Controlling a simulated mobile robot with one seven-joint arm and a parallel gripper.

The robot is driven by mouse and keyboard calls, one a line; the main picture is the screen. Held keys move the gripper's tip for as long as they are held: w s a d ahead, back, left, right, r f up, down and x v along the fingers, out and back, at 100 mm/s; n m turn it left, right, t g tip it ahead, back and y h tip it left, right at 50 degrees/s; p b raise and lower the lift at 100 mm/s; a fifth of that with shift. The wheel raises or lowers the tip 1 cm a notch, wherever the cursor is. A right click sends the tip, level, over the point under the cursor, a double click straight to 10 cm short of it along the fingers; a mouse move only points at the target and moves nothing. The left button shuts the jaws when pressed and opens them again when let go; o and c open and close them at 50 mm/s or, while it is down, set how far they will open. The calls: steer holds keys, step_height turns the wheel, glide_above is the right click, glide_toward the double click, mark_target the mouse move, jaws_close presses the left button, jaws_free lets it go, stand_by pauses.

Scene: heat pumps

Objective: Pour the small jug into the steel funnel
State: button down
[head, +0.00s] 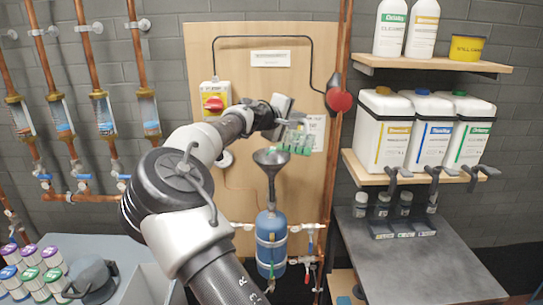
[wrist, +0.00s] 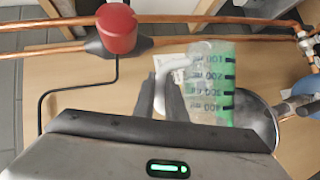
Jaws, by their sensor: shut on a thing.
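The small jug (wrist: 212,80) is clear with black volume marks and holds green liquid. In the head view the jug (head: 299,143) lies tipped close to level, its mouth end to the left. The liquid lies along its lower side. My gripper (wrist: 168,98) is shut on the jug's pale handle; in the head view the gripper (head: 290,121) is above the jug. The steel funnel (head: 271,159) is just below and left of the jug. It also shows in the wrist view (wrist: 260,118), partly hidden by the jug and gripper body. I cannot make out a stream.
The funnel stands over a blue tank (head: 271,240) before a wooden board (head: 240,60). A red knob (head: 340,99) on a copper pipe is to the right. Shelves with white canisters (head: 385,130) stand further right. A yellow-and-red switch (head: 215,102) is behind my arm.

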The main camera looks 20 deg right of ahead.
steer(key=shift+w+a+r+n+h+p, duration=0.25)
steer(key=shift+w+a+r+n, duration=0.1)
steer(key=shift+a, duration=0.1)
steer(key=shift+w+a+r+n+h+p, duration=0.1)
steer(key=shift+w+a+r+n+h, duration=0.15)
steer(key=shift+a+n, duration=0.15)
stand_by(1.1)
